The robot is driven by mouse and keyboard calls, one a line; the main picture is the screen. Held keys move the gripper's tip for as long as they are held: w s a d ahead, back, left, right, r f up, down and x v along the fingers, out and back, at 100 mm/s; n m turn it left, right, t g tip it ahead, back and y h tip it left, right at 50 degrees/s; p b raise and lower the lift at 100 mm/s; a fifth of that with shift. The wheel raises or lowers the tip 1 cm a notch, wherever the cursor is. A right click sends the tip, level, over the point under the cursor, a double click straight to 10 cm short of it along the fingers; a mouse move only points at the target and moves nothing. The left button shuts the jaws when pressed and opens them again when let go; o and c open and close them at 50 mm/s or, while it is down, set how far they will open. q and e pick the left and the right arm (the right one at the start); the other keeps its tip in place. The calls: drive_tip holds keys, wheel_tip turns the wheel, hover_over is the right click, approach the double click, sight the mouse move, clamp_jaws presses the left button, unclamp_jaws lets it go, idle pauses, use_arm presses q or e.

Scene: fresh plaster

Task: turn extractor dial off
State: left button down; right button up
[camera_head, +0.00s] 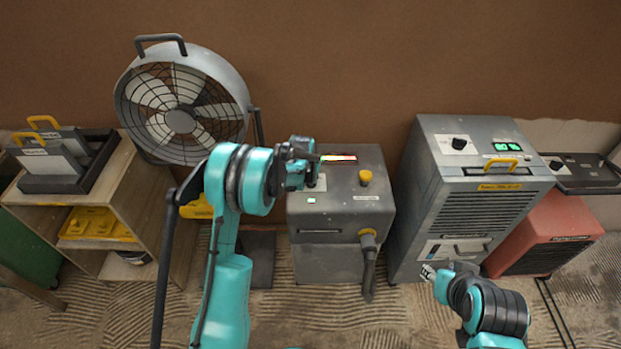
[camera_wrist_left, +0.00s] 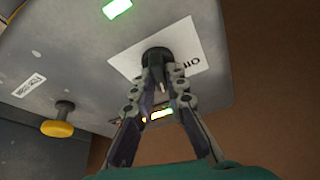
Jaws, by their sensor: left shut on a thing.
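The extractor (camera_head: 340,205) is a grey box on the floor at the middle of the head view, with a hose port (camera_head: 368,236) on its front. Its black dial (camera_wrist_left: 157,54) sits on a white label (camera_wrist_left: 185,45) in the left wrist view; in the head view my gripper hides it. My left gripper (camera_head: 312,165) is at the panel's left part, its two fingers (camera_wrist_left: 160,78) shut on the dial. A small green light (camera_wrist_left: 117,8) is lit on the panel. My right gripper (camera_head: 428,271) hangs before the dehumidifier-like grey unit, too small to read.
A yellow knob (camera_head: 365,177) stands on the extractor's top, right of my left gripper. A large fan (camera_head: 181,110) and a wooden shelf (camera_head: 120,190) are at left. The tall grey unit (camera_head: 470,180) with its own black dial (camera_head: 459,142) and a red unit (camera_head: 545,235) are at right.

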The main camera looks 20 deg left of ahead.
use_arm(q)
drive_tip(key=n+y, duration=0.1)
drive_tip(key=n, duration=0.2)
drive_tip(key=n+y, duration=0.1)
drive_tip(key=n, duration=0.2)
drive_tip(key=shift+d+g, duration=0.15)
drive_tip(key=shift+g, duration=0.25)
drive_tip(key=n+y, duration=0.1)
drive_tip(key=n, duration=0.2)
drive_tip(key=n+g+y, duration=0.1)
drive_tip(key=n, duration=0.2)
drive_tip(key=shift+w+g, duration=0.1)
drive_tip(key=shift+g, duration=0.2)
drive_tip(key=shift+n, duration=0.3)
drive_tip(key=c, duration=1.5)
unclamp_jaws()
drive_tip(key=shift+c, duration=0.2)
drive_tip(key=v, duration=1.2)
